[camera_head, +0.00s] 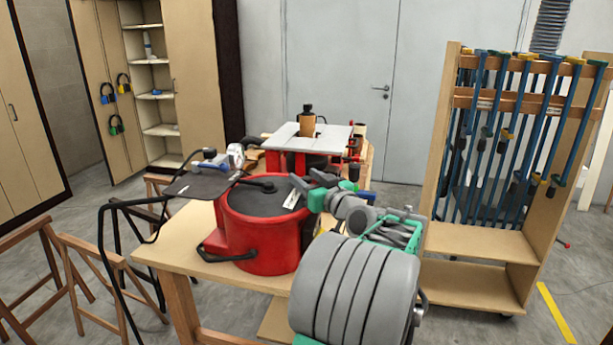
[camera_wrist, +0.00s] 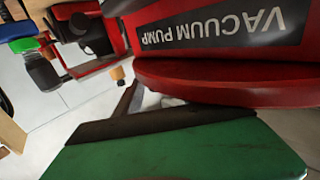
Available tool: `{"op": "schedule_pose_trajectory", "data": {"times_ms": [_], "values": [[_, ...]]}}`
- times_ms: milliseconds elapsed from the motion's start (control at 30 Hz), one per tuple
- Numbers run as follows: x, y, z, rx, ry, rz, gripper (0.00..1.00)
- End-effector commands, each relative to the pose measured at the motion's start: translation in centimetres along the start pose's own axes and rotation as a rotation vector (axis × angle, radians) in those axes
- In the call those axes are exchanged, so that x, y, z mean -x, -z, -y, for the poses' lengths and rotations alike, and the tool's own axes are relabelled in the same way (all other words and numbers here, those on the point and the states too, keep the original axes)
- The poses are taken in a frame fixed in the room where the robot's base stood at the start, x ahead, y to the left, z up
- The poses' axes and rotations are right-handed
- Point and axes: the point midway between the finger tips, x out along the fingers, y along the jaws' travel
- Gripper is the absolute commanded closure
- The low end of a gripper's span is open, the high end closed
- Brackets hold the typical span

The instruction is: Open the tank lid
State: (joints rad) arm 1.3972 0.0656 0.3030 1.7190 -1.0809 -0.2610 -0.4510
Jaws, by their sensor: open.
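The tank (camera_head: 262,235) is a red round vessel on the wooden table. Its dark flat lid (camera_head: 262,197) lies on top, looking shut, with a black handle (camera_head: 262,185) across it. My gripper (camera_head: 303,183) is open at the right edge of the lid, with my arm coming from the lower right. I cannot tell whether it touches the lid. The wrist view shows a red body with an upside-down "VACUUM PUMP" label (camera_wrist: 225,22) above a red rim (camera_wrist: 230,83).
A clamp rack (camera_head: 510,170) stands to the right. Wooden trestles (camera_head: 90,265) stand at left.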

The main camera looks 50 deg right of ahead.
Motion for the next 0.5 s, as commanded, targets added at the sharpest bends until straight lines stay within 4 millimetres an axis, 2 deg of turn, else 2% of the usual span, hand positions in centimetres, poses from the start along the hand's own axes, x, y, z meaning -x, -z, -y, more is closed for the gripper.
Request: {"op": "schedule_pose_trajectory", "data": {"times_ms": [167,500], "values": [[0.07,-0.01,-0.09,0.000,-0.002,0.000,0.54],[0.12,0.00,-0.14,0.000,-0.002,0.000,0.82]]}}
